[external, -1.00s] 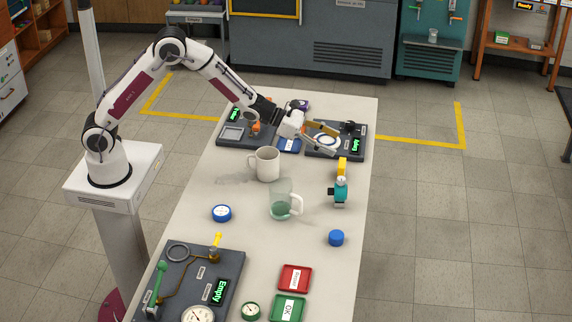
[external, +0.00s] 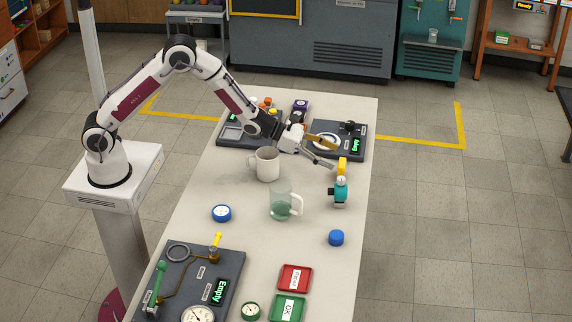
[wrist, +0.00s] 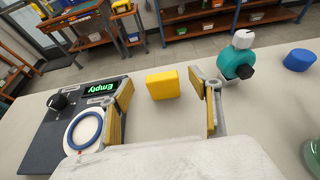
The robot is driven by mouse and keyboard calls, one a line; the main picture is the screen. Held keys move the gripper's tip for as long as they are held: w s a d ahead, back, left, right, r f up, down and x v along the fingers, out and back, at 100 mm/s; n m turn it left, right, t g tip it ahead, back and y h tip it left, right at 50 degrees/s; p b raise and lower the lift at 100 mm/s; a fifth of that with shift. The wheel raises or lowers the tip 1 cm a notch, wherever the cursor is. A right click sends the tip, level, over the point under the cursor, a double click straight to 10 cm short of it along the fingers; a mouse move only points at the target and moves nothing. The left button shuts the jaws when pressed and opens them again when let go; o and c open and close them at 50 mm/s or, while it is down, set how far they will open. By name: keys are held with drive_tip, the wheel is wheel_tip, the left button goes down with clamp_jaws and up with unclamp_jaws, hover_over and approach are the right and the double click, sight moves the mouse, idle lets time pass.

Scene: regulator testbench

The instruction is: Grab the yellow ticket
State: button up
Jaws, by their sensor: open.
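The yellow ticket (external: 342,164) is a small upright yellow block on the light table, just behind the teal regulator with a white knob (external: 340,190). In the wrist view the yellow ticket (wrist: 163,84) shows ahead of my gripper (wrist: 168,95), between the two spread fingers and somewhat nearer the left one in the picture. My gripper (external: 332,153) is open and empty, its fingertips pointing toward the ticket from the left in the external view. I cannot tell the exact gap or height difference.
The teal regulator (wrist: 236,62) stands close to the right finger. A dark panel with a round ring dial (wrist: 85,130) lies left of the left finger. A white mug (external: 267,163), a clear mug (external: 281,201) and a blue cap (external: 336,238) stand nearer the camera.

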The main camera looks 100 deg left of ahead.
sight(340, 162)
drive_tip(key=shift+f, duration=0.55)
drive_tip(key=shift+x, duration=2.5)
drive_tip(key=c, duration=1.1)
